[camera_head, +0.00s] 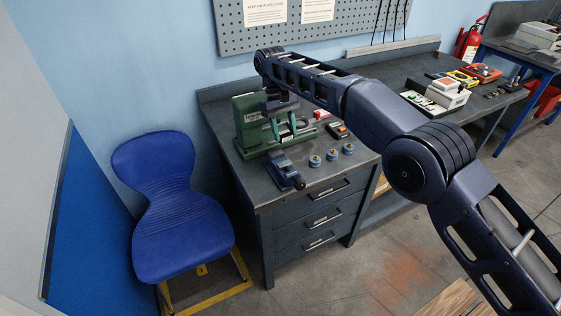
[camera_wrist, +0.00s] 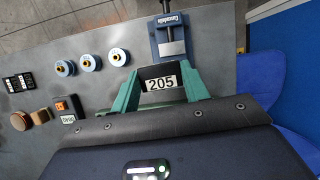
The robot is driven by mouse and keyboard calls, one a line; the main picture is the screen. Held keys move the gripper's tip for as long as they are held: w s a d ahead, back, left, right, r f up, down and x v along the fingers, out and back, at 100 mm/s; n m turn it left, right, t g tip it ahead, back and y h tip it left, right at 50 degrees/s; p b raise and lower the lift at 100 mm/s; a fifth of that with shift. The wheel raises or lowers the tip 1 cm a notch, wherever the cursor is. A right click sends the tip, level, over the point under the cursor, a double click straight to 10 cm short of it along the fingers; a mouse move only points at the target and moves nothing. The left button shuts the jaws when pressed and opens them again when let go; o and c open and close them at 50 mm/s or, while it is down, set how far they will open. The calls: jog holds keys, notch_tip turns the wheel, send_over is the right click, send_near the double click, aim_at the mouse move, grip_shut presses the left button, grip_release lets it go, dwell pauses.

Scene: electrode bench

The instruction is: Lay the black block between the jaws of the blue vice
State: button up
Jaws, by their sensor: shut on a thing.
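My gripper (camera_wrist: 161,74) has teal fingers shut on the sides of a black block (camera_wrist: 153,72), which bears a white label reading 205. The blue vice (camera_wrist: 168,22) is just beyond the block in the wrist view, with a pale metal jaw facing it. In the head view my gripper (camera_head: 284,131) hangs over the bench, above and behind the blue vice (camera_head: 283,168), which sits near the bench's front left. The block is too small and covered to make out in the head view. The block is apart from the vice jaws; its height above the bench is unclear.
A green machine (camera_head: 248,116) stands close behind and left of my gripper. Several blue round pieces (camera_head: 331,155) sit right of the vice. An orange-and-black box (camera_head: 339,130) lies farther back. A blue chair (camera_head: 178,210) stands left of the bench.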

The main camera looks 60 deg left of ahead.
aim_at(280, 160)
jog(key=shift+s+d+f+m, duration=0.1)
jog(key=shift+s+m, duration=0.05)
jog(key=shift+s, duration=0.3)
jog(key=shift+s+d+f+m, duration=0.1)
jog(key=shift+s+m, duration=0.05)
jog(key=shift+s, duration=0.3)
jog(key=shift+f, duration=3.85)
jog(key=shift+f, duration=0.15)
jog(key=o, duration=1.2)
jog(key=shift+v, duration=2.85)
